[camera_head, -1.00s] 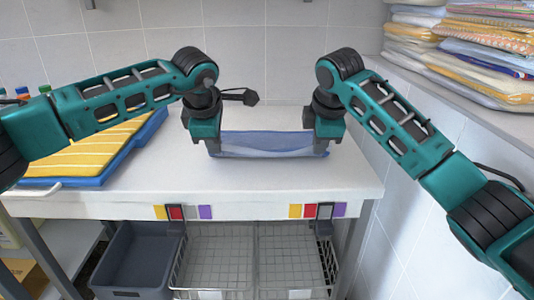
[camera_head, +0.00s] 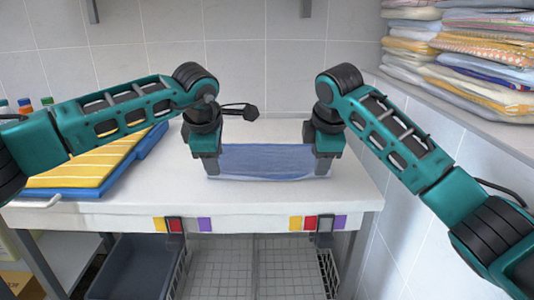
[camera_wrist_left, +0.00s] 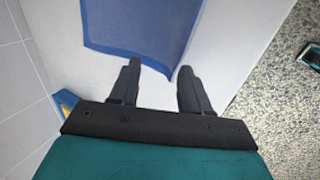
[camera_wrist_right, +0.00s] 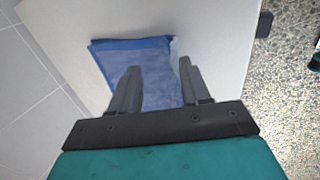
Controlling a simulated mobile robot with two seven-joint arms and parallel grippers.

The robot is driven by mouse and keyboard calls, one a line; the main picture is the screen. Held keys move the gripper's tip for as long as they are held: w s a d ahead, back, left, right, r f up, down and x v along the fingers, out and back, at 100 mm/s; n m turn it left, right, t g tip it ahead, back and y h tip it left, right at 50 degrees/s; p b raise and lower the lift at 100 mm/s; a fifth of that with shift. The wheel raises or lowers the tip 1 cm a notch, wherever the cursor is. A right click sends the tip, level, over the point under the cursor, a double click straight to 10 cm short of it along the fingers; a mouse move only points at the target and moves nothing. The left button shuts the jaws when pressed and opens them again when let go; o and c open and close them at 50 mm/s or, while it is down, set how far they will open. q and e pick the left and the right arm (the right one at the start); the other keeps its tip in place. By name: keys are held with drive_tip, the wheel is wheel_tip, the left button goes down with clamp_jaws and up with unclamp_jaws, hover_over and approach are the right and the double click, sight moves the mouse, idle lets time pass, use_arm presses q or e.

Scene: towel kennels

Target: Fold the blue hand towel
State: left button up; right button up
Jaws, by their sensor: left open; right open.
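The blue hand towel (camera_head: 266,161) lies on the white table between my two grippers, a wide, low shape with a darker blue edge. It also shows in the left wrist view (camera_wrist_left: 140,25) and in the right wrist view (camera_wrist_right: 155,72). My left gripper (camera_head: 209,172) is open at the towel's left end; in its wrist view the towel's corner lies just ahead of and between the fingertips (camera_wrist_left: 158,70). My right gripper (camera_head: 322,170) is open at the right end; in its wrist view the fingers (camera_wrist_right: 160,68) are over the towel. Whether the fingers touch the cloth I cannot tell.
A yellow striped towel (camera_head: 80,165) lies on a blue tray (camera_head: 140,155) at the table's left. Folded towels (camera_head: 480,60) are stacked on the right ledge. A grey bin (camera_head: 135,268) and wire baskets (camera_head: 275,270) are below. The table front (camera_head: 270,198) is clear.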

use_arm(q)
drive_tip(key=s+v, duration=0.1)
drive_tip(key=v, duration=0.9)
drive_tip(key=shift+s, duration=0.25)
use_arm(e)
drive_tip(key=s+v, duration=0.1)
drive_tip(key=v, duration=0.9)
drive_tip(key=shift+s, duration=0.25)
use_arm(q)
drive_tip(key=shift+f, duration=0.15)
use_arm(e)
drive_tip(key=shift+f, duration=0.15)
